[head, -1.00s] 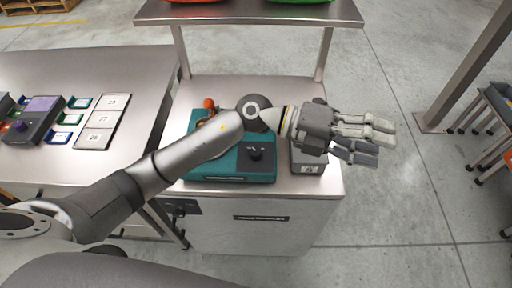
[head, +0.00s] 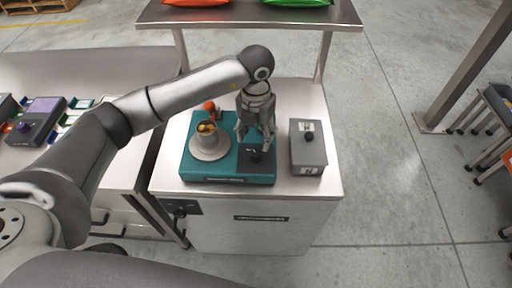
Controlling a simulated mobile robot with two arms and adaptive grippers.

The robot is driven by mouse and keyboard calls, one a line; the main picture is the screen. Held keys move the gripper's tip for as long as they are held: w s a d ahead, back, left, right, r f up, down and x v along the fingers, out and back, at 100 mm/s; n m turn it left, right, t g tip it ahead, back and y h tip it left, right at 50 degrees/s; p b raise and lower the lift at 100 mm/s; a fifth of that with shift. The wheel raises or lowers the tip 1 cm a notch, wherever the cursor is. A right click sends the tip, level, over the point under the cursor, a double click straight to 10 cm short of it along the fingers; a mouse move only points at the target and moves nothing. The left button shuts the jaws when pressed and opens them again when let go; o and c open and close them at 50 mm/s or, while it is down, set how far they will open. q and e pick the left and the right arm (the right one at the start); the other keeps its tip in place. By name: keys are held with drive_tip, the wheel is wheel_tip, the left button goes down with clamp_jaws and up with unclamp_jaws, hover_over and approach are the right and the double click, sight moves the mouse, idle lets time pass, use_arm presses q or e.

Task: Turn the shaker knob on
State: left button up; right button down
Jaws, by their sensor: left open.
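The teal shaker (head: 229,173) stands on the steel cart top in the middle of the head view. Its black knob (head: 255,156) sits on a dark panel on the right part of its top. My left gripper (head: 256,147) points down over this knob, open, with its fingers on either side of it or just above it. I cannot tell whether the fingers touch the knob. The fingers partly hide the knob and its panel. My right gripper is not in view.
A grey box (head: 308,158) with a black knob stands close on the right. A shelf (head: 250,17) spans the back of the cart.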

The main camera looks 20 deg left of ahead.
sight(256, 153)
use_arm(q)
wheel_tip(256, 153, down, 6)
drive_tip(key=shift+r+p, duration=0.1)
drive_tip(key=shift+p, duration=0.75)
drive_tip(key=shift+f, duration=0.75)
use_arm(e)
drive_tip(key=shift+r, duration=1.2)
